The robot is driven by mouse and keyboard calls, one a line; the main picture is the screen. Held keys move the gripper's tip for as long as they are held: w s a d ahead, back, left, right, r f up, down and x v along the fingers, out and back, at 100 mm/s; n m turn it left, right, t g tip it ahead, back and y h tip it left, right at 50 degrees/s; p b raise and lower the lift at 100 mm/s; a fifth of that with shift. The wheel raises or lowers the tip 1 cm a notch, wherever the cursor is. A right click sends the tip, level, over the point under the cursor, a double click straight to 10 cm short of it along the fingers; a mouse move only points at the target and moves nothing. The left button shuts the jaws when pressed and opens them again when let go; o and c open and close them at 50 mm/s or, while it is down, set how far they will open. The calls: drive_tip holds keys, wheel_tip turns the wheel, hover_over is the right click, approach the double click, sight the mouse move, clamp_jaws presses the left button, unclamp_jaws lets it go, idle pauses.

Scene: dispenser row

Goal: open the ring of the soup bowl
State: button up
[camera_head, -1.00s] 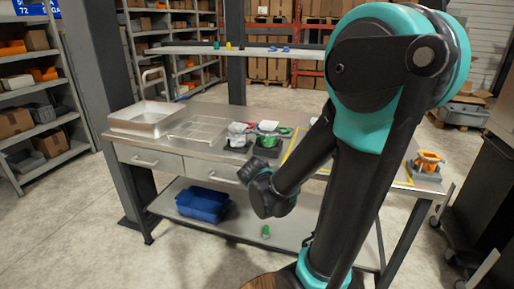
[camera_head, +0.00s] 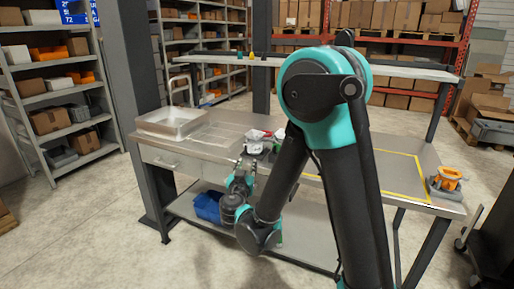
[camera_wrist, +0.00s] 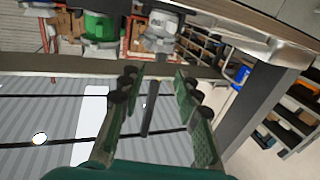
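My gripper (camera_wrist: 155,88) is open and empty in the wrist view, its two green-padded fingers apart. In the head view my gripper (camera_head: 247,163) is small, at the front edge of the workbench, just in front of a white bowl-like holder (camera_head: 255,138) on a dark base. In the wrist view a grey holder (camera_wrist: 162,22) shows beyond the fingertips at the top, with a green holder (camera_wrist: 101,26) left of it; both are partly cut off. I cannot tell surely which is the soup bowl, and its ring is too small to make out. My arm partly hides the holders in the head view.
The steel workbench (camera_head: 400,190) has a metal tray (camera_head: 172,122) at the left and an orange fixture (camera_head: 447,178) at the right. A raised shelf (camera_head: 350,67) runs behind. A blue bin (camera_head: 207,206) sits on the lower shelf. The yellow-marked bench area looks clear.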

sight(253, 144)
drive_tip(key=w, duration=1.6)
drive_tip(key=shift+d, duration=0.3)
clamp_jaws()
